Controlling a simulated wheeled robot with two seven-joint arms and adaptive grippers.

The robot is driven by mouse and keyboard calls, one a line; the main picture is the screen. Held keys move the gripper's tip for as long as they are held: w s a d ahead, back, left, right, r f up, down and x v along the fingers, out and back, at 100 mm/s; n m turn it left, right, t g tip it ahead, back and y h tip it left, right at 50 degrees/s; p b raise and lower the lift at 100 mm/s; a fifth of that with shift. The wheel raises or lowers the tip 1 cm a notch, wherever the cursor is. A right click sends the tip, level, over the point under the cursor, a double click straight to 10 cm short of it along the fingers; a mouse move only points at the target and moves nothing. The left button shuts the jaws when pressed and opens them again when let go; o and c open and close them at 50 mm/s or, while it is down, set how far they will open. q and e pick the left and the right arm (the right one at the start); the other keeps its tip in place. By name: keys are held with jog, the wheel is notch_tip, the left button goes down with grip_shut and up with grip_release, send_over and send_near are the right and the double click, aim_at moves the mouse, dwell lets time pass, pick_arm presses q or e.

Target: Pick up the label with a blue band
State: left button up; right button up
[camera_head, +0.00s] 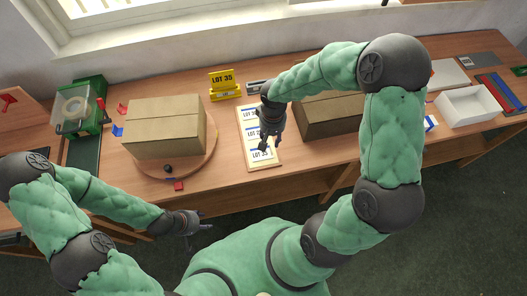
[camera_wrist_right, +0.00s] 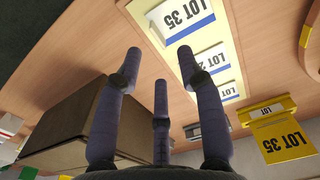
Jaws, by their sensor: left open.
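A cream board (camera_head: 268,165) lies on the table with a column of white labels. The front label (camera_head: 262,155) reads LOT 35. In the right wrist view this label (camera_wrist_right: 178,14) shows a blue band along one edge. The middle label (camera_wrist_right: 213,62) is partly behind a finger, and the far label (camera_wrist_right: 229,92) shows a blue strip. My right gripper (camera_head: 264,145) hangs over the board and partly covers the labels. Its fingers (camera_wrist_right: 158,62) are spread and empty. My left gripper (camera_head: 200,229) is open and empty, in front of the table edge.
A cardboard box (camera_head: 165,128) sits on a round wooden turntable (camera_head: 205,158) left of the board. Another box (camera_head: 325,117) stands to its right. A yellow LOT 35 sign (camera_head: 222,81) stands behind. A green machine (camera_head: 82,106) is at left, and a white tray (camera_head: 468,106) at right.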

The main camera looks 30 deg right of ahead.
jog(key=shift+w+f, duration=0.2)
jog(key=shift+f, duration=0.9)
jog(key=shift+s+f+b, duration=0.2)
jog(key=shift+f+b, duration=0.1)
jog(key=shift+f, duration=0.15)
jog(key=f, duration=0.1)
jog(key=f+b, duration=0.1)
jog(key=f, duration=0.2)
jog(key=shift+d+f, duration=0.15)
jog(key=shift+d, duration=0.1)
grip_shut()
